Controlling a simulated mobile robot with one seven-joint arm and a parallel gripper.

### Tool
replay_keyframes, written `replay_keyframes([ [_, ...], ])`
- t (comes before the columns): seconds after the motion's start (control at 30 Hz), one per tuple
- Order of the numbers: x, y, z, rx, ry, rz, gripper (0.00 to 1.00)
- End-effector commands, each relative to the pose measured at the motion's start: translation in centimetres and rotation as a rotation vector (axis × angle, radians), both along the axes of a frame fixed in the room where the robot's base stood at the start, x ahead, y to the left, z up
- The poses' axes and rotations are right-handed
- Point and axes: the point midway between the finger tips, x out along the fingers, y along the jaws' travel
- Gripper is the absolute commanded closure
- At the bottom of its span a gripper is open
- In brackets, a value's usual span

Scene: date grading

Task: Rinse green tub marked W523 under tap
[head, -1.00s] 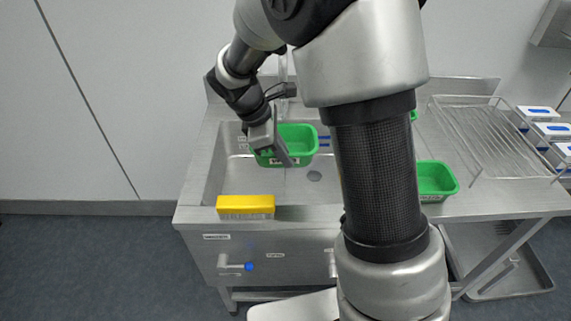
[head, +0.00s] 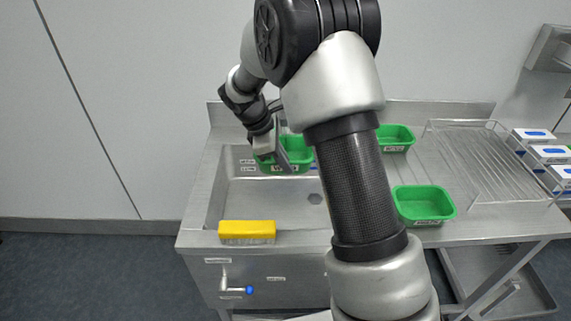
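A green tub (head: 297,150) is in the upper part of the sink basin (head: 240,205), beside my gripper (head: 282,158). My gripper's fingers are at the tub's near left wall and appear closed on it. The label on its front is too small and partly covered to read. Two other green tubs are on the steel counter: one at the back (head: 397,135), one near the front edge (head: 424,203). Their labels are also unreadable. The tap is mostly hidden behind my arm.
A blue-tipped lever (head: 236,290) is on the front panel. A wire rack (head: 480,160) stands on the right, with white and blue boxes (head: 548,154) beyond it. The basin's lower part is empty.

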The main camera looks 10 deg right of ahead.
Motion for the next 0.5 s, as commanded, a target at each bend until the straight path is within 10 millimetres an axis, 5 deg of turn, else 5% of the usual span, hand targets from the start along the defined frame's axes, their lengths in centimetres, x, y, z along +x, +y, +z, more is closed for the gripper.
replay_keyframes([
  [0.5, -0.13, -0.78, 0.09, 0.001, -0.002, 0.0, 1.0],
])
